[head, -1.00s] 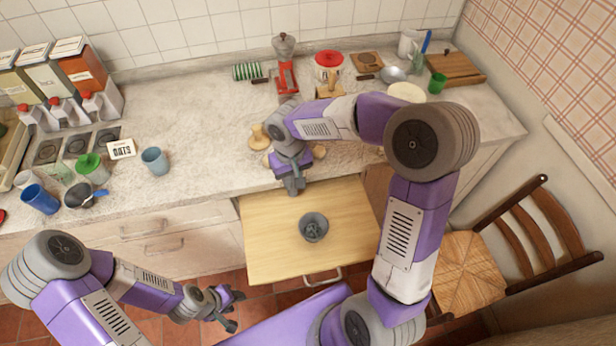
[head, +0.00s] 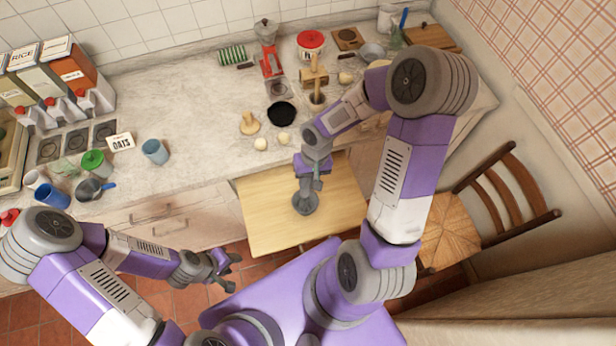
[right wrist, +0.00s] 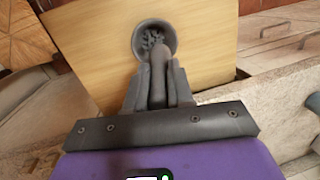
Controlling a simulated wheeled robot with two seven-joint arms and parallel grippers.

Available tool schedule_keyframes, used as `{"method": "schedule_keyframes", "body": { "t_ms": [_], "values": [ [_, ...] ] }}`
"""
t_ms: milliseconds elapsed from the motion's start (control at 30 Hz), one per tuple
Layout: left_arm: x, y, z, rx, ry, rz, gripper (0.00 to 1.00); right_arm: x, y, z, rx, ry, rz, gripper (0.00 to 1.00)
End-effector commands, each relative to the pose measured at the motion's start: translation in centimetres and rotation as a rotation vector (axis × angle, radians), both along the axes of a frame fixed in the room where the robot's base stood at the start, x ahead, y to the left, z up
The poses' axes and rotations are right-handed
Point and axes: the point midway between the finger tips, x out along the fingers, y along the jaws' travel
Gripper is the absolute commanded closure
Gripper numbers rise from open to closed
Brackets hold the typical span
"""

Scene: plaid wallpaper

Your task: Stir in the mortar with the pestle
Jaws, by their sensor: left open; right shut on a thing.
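The grey mortar (head: 305,206) stands on the pale wooden pull-out board (head: 262,222). In the right wrist view the mortar (right wrist: 153,24) shows as a round bowl with small grey bits inside. My right gripper (head: 309,172) is shut on the grey pestle (right wrist: 159,64) and is over the mortar. The pestle's far end overlaps the near part of the bowl's opening; I cannot tell whether it touches the inside. My left gripper (head: 228,271) is open and empty, low at the left of the board.
The counter behind holds a black bowl (head: 281,113), a wooden piece (head: 249,123), a red-lidded tub (head: 310,44) and a blue-grey cup (head: 155,151). A chair (head: 432,220) stands right of the board. The board around the mortar is clear.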

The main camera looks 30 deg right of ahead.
Motion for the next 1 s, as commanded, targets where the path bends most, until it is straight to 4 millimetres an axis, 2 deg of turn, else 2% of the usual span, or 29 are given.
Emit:
{"method": "schedule_keyframes", "body": {
  "t_ms": [700,1000],
  "values": [
    [0.0,0.0,-6.3,0.0,0.0,0.0,0.57,0.1,0.0,-7.1,0.0,-0.001,0.001,1.0],
    [0.0,0.0,-7.0,0.0,0.0,0.0,0.57,0.1,0.0,-7.8,0.0,-0.001,0.0,1.0]
  ]
}}
